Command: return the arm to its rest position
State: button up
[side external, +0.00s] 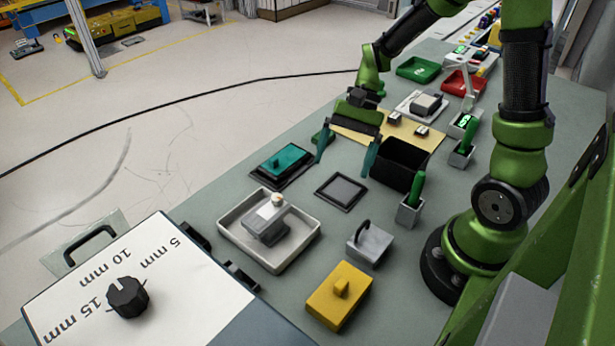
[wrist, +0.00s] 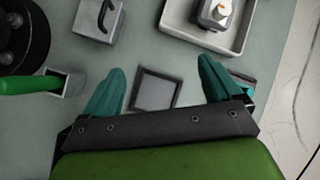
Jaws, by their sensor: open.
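My gripper (side external: 345,152) is open, with its two teal fingers spread apart and nothing between them. In the side external view it hangs over the middle of the table (side external: 225,195), above and behind a dark square pad (side external: 341,191). In the wrist view my gripper (wrist: 155,88) points at the same dark square pad (wrist: 155,91), which shows between the fingers and apart from them. The arm reaches in from the right side of the table.
A teal block on a dark base (side external: 281,163) lies left of the pad. A black bin (side external: 400,163) stands right of it. A white tray (side external: 232,232) with a grey device, a grey handled block (side external: 369,245) and a yellow block (side external: 338,297) are nearer the camera.

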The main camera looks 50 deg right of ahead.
jog(key=s+a+r+n+t+h, duration=0.1)
jog(key=s+r+n+t+h, duration=0.1)
jog(key=r+n+t, duration=0.2)
jog(key=s+a+r+n+t+h, duration=0.2)
jog(key=s+r+n+t, duration=0.1)
jog(key=r, duration=0.7)
jog(key=shift+s+n+t+h, duration=0.4)
jog(key=shift+n+t, duration=0.1)
jog(key=shift+t, duration=0.1)
